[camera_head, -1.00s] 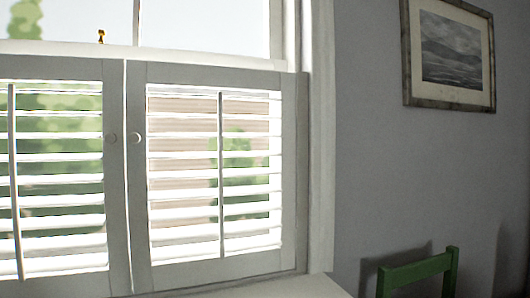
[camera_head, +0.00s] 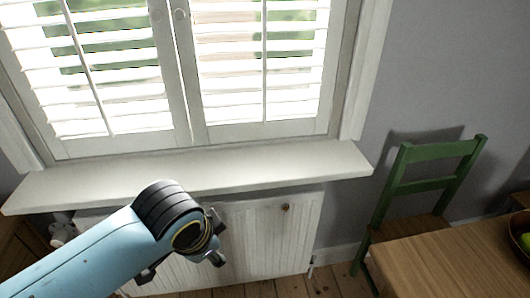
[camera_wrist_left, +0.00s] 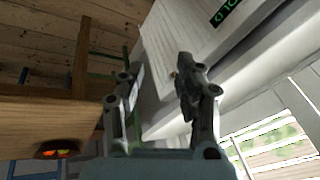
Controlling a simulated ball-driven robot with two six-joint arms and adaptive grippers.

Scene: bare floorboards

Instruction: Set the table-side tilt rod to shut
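The right shutter panel (camera_head: 205,115), on the side of the wooden table, has a thin upright white tilt rod (camera_head: 264,60) down its slats. Light and greenery show between its slats (camera_head: 225,65), so they stand open. The left panel has a similar rod (camera_head: 88,65), and its slats are open too. My left gripper (camera_head: 217,240) is below the sill, in front of the radiator, apart from both rods. In the left wrist view its two fingers (camera_wrist_left: 158,72) are spread with nothing between them. My right gripper is not in view.
The white window sill (camera_head: 200,168) juts out above a white radiator (camera_head: 270,235). A green chair (camera_head: 425,185) stands at the right, behind a wooden table (camera_head: 450,260) with a dark bowl (camera_head: 521,232). Free wall lies between window and chair.

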